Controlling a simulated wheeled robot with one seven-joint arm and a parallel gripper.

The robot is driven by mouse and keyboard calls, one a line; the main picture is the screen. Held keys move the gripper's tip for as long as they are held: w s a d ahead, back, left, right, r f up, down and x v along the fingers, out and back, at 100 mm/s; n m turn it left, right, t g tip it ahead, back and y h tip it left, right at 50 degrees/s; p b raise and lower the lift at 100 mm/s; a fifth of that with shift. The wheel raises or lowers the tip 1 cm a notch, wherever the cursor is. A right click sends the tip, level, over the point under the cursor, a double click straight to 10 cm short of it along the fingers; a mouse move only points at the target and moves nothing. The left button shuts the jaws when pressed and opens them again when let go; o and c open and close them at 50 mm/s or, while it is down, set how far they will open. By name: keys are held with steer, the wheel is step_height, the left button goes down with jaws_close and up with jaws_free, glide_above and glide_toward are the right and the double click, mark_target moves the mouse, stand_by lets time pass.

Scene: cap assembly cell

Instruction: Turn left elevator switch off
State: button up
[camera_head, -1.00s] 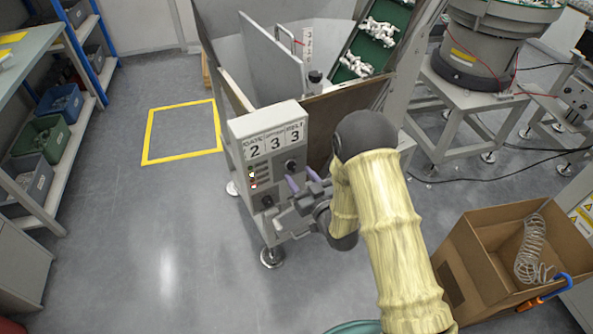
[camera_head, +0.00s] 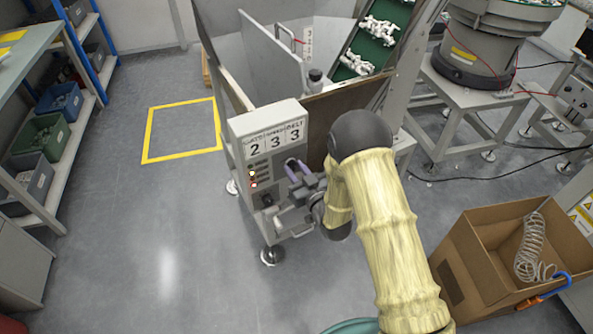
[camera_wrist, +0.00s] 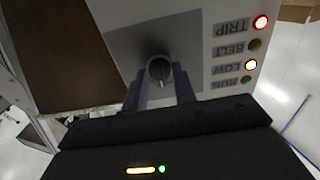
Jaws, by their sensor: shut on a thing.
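The grey control box (camera_head: 240,128) stands on the front of the hopper machine, with the digits 2 3 3 on its face. My gripper (camera_head: 292,165) is at the upper right of the box, with its purple fingers around a dark rotary switch that it mostly hides in the head view. In the wrist view the switch (camera_wrist: 159,70) sits between the two fingers, and my gripper (camera_wrist: 160,82) is shut on it. A second dark knob (camera_head: 267,200) is lower on the box. The red TRIP lamp (camera_wrist: 261,22) and yellow LOW lamp (camera_wrist: 250,64) are lit; BELT and RUN look dark.
A cardboard box (camera_head: 480,275) with a coiled hose is at the lower right. A shelf rack (camera_head: 62,190) with bins stands at the left. The floor between the rack and the machine is clear, with a yellow taped square (camera_head: 146,140).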

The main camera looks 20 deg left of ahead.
steer(key=n+b, duration=0.4)
steer(key=shift+f, duration=0.2)
steer(key=n+b, duration=0.2)
steer(key=shift+n, duration=0.4)
steer(key=shift+r+n+b, duration=0.15)
steer(key=shift+n+b, duration=0.85)
steer(key=shift+n, duration=0.1)
steer(key=o, duration=1)
